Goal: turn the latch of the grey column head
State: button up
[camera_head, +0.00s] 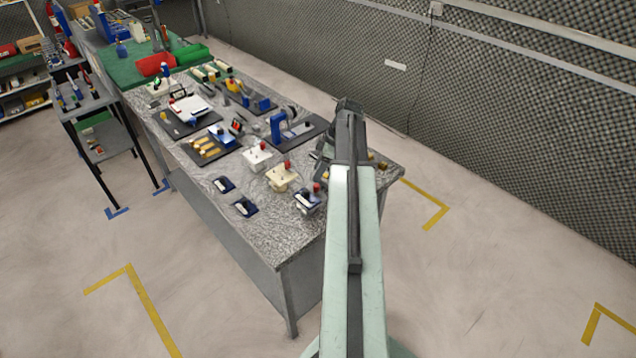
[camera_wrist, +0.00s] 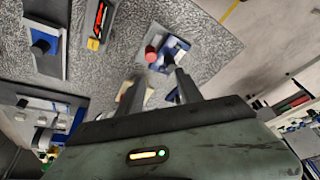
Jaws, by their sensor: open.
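A small grey and blue unit with a red knob (camera_head: 309,201) stands near the front right of the table; I take it as the grey column head. In the wrist view a blue and grey unit (camera_wrist: 174,50) with a red round knob (camera_wrist: 151,54) lies just beyond the fingertips. My gripper (camera_wrist: 158,84) is open, its two dark fingers apart and reaching toward this unit, with no visible contact. In the head view my gripper (camera_head: 320,165) is partly hidden by my arm, close above the table's right part. The latch's exact position is too small to tell.
A cream unit with a red knob (camera_head: 281,178) and a white one (camera_head: 257,156) stand close by on the speckled table (camera_head: 250,235). Dark trays with parts (camera_head: 208,152) lie farther back. A shelf cart (camera_head: 95,105) stands left.

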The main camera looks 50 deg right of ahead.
aim_at(317, 184)
jog(key=shift+n, duration=0.3)
jog(key=f+b, duration=0.4)
jog(key=b, duration=0.1)
jog(key=f+b, duration=0.2)
jog(key=f, duration=0.1)
jog(key=shift+w+d+f, duration=0.1)
jog(key=shift+w+d, duration=0.2)
jog(key=shift+w, duration=0.05)
grip_shut()
